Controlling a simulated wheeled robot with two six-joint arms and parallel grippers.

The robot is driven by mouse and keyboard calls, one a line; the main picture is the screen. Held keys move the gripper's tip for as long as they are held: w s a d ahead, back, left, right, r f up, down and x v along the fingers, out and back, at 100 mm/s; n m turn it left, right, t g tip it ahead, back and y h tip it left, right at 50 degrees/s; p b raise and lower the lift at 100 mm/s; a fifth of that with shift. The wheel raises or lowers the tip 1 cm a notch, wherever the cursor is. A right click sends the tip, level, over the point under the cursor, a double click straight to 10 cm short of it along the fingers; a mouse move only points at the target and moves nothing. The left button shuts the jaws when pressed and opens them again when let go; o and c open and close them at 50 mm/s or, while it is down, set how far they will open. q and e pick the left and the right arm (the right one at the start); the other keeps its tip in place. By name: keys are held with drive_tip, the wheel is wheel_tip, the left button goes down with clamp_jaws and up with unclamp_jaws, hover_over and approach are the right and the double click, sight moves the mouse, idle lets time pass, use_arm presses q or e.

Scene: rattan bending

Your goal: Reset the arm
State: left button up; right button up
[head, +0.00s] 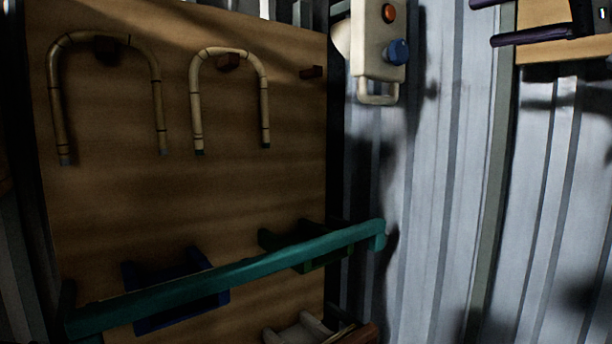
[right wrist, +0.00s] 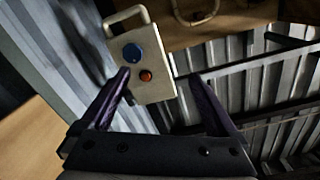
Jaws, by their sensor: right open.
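My right gripper (head: 482,24) is at the top right of the head view, with its dark purple fingers spread and pointing left. In the right wrist view the same gripper (right wrist: 160,79) is open with nothing between its fingers. Beyond the fingertips is a cream control box (right wrist: 153,92) with a blue knob (right wrist: 132,52) and an orange-red button (right wrist: 146,75). The head view shows the box (head: 371,62) left of the gripper, apart from it. My left gripper does not show in either view.
Two bent rattan pieces, a left one (head: 54,105) and a right one (head: 196,105), hang on a wooden board (head: 190,200). A teal bar (head: 250,268) crosses below, by a blue holder (head: 180,318) and a green holder (head: 325,262). Corrugated metal wall (head: 450,200) is at right.

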drive_tip(key=w+d+f+m+g+h, duration=0.1)
drive_tip(key=w+f+m+h, duration=0.25)
drive_tip(key=w+f, duration=0.55)
drive_tip(key=w+d+f+m+g+h, duration=0.15)
drive_tip(key=w+f+m, duration=0.35)
drive_tip(key=f, duration=0.8)
drive_tip(key=s+a+f+g+h, duration=0.1)
drive_tip(key=a+f+g+h, duration=0.15)
drive_tip(key=f, duration=0.95)
drive_tip(key=s+a+f+g+h, duration=0.1)
drive_tip(key=s+a+f+g, duration=0.15)
drive_tip(key=f, duration=0.95)
drive_tip(key=s+a+f+n+g+h, duration=0.1)
drive_tip(key=s+a+f+n+g, duration=0.2)
drive_tip(key=s+f, duration=0.65)
drive_tip(key=s+a+f+n+g+h, duration=0.1)
drive_tip(key=s+a+f+n, duration=0.25)
drive_tip(key=s+f, duration=0.65)
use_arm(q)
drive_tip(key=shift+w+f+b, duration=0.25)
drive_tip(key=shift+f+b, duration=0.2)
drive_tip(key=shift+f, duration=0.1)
use_arm(e)
drive_tip(key=s+a+r+n+g, duration=0.3)
drive_tip(key=s+a+n, duration=0.3)
drive_tip(key=s+a, duration=0.6)
drive_tip(key=shift+s+a+r+n+y, duration=0.2)
drive_tip(key=shift+a+r+n+y, duration=0.2)
drive_tip(key=shift+a+r, duration=0.3)
